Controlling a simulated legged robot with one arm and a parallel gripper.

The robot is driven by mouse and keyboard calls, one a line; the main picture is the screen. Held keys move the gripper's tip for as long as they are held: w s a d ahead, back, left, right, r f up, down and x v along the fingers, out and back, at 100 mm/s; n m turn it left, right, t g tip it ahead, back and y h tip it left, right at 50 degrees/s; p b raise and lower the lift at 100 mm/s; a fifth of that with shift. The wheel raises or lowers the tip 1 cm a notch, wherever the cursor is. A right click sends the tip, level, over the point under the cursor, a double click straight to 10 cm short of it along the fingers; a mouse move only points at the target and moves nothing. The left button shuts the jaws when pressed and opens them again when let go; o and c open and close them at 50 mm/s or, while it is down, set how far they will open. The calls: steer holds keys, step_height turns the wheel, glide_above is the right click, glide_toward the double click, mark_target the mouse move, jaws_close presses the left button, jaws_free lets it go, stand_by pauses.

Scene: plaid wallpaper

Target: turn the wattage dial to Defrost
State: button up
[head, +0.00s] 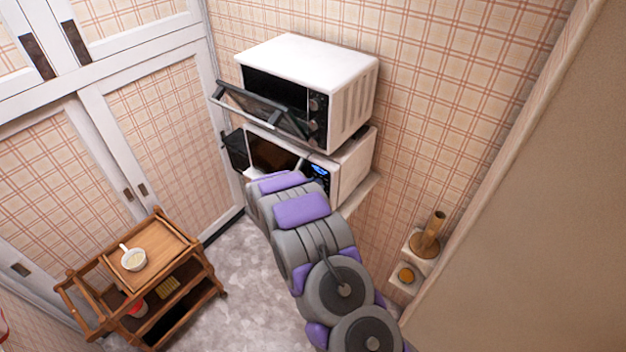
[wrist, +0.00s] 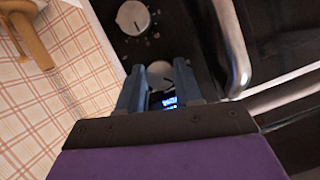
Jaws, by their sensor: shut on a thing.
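The white microwave (head: 350,170) with a lit blue display (head: 319,171) stands on the lower level against the wall. My arm reaches its front, and my gripper's fingertips are hidden in the head view. In the wrist view, the two fingers of my gripper (wrist: 160,67) are shut on a silver dial (wrist: 160,75), one on each side. The blue display (wrist: 169,102) shows between the fingers, close to this dial. A second dial (wrist: 133,17) with marks around it is free, farther from the display. I cannot read labels that tell which is the wattage dial.
A white oven (head: 310,62) with its door (head: 262,108) hanging open sits above the microwave. A silver handle (wrist: 232,45) is right of the dials. A wooden cart (head: 165,245) with a white pot (head: 133,260) stands at the left. Grey floor is clear between.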

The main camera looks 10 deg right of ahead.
steer(key=shift+w+r+n+p, duration=0.1)
steer(key=shift+n+p, duration=0.2)
steer(key=shift+p, duration=0.25)
steer(key=o, duration=1)
steer(key=shift+a, duration=0.1)
steer(key=shift+o, duration=0.2)
steer(key=b+v, duration=0.3)
steer(key=v, duration=1.4)
steer(key=shift+a, duration=0.3)
steer(key=shift+w, duration=0.15)
